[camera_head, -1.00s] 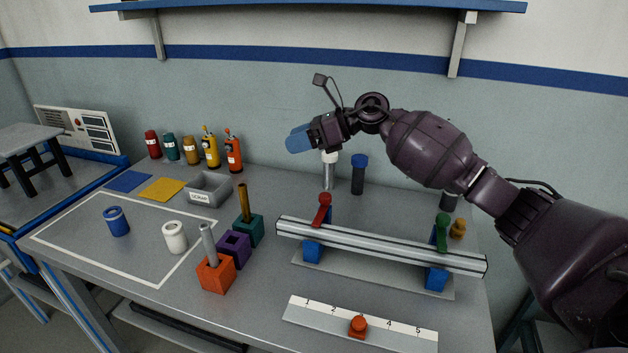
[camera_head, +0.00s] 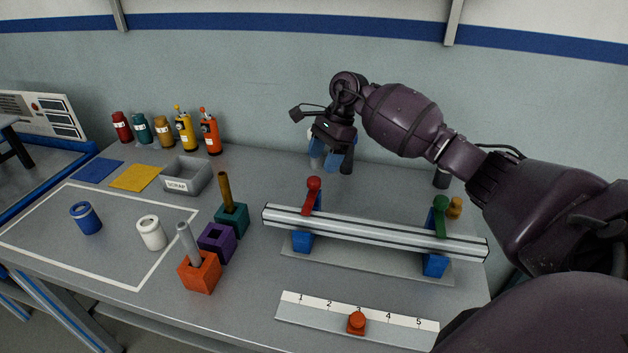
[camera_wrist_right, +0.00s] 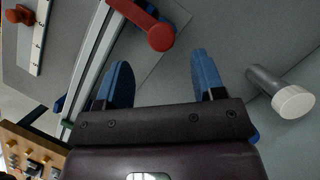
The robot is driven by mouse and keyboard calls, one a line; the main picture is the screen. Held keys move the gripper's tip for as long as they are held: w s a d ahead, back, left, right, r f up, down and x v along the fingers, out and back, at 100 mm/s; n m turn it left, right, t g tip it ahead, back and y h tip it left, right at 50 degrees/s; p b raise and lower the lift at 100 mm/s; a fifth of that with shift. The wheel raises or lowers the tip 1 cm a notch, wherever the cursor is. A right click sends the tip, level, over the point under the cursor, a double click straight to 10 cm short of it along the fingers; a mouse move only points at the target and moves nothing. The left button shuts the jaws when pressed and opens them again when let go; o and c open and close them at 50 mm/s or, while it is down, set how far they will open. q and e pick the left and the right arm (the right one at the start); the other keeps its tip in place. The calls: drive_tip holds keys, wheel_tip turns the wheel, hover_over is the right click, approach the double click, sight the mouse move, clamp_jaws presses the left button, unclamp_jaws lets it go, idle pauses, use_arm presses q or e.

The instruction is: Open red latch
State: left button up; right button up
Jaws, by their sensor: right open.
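The red latch (camera_head: 312,194) is a lever with a round red knob, on the left part of a metal rail (camera_head: 375,230) held by blue clamp blocks. It lies across the rail. In the right wrist view the red latch (camera_wrist_right: 155,32) is at the top, ahead of the fingers. My right gripper (camera_head: 333,160) is above and behind the red latch, fingers pointing down, apart from it. Its two blue fingers (camera_wrist_right: 163,80) are spread with nothing between them. A green latch (camera_head: 441,214) sits on the right part of the rail. My left gripper is not in view.
A white-topped cylinder (camera_wrist_right: 288,98) stands close beside my right fingers. A numbered slider strip (camera_head: 385,320) with an orange knob lies in front. Orange, purple and teal blocks (camera_head: 200,273) stand left of the rail. A scrap bin (camera_head: 188,178) is farther back.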

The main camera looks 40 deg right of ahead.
sight(315, 179)
drive_tip(key=x, duration=0.6)
drive_tip(key=shift+a+f, duration=0.2)
drive_tip(key=shift+f, duration=0.15)
clamp_jaws()
